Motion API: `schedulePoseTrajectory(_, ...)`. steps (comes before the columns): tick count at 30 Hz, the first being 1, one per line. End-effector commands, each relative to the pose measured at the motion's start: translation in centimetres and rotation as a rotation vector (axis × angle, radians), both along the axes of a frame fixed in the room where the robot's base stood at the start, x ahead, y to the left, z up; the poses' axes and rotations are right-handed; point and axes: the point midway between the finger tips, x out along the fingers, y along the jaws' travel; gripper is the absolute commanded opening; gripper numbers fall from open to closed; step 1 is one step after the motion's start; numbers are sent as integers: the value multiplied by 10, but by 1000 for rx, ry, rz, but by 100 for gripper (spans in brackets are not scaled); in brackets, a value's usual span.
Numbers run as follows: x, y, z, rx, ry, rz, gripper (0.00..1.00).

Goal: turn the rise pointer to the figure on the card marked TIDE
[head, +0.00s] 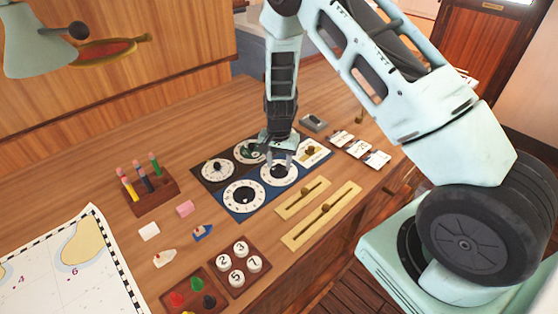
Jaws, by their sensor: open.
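A dial panel (215,188) lies on the wooden desk, with white round dials on dark and blue plates. The lower-right dial (280,181) has a dark pointer knob at its centre. The lower-left dial (243,196), the upper-left dial (217,171) and the upper-right dial (243,152) also have dark pointers. Labels are too small to tell which is the rise pointer. Several white cards (377,159) lie right of the panel; I cannot read which is TIDE. My gripper (279,159) points down, open, over the lower-right dial, its fingers partly hiding it. Contact is unclear.
Brass sliders (302,198) lie in front of the panel. A brass-knobbed white plate (313,153) and a grey box (314,122) stand close right of my gripper.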

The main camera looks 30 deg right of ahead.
Motion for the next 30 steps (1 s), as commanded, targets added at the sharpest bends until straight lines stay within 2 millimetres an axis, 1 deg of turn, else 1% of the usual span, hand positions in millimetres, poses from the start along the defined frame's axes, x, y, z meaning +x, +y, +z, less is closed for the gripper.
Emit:
schedulePoseTrajectory(2,0,0,0,0,0,0,43)
schedulePoseTrajectory(3,0,0,0,0,0,0,40)
schedulePoseTrajectory(5,0,0,0,0,0,0,24)
schedulePoseTrajectory(6,0,0,0,0,0,0,13)
schedulePoseTrajectory(7,0,0,0,1,1,0,4)
schedulePoseTrajectory(8,0,0,0,1,1,0,0)
schedulePoseTrajectory(14,0,0,0,1,1,5,0)
schedulePoseTrajectory(20,0,0,-1,1,1,55,0)
schedulePoseTrajectory(26,0,0,-2,1,1,176,0)
schedulePoseTrajectory(30,0,0,-3,1,0,298,0)
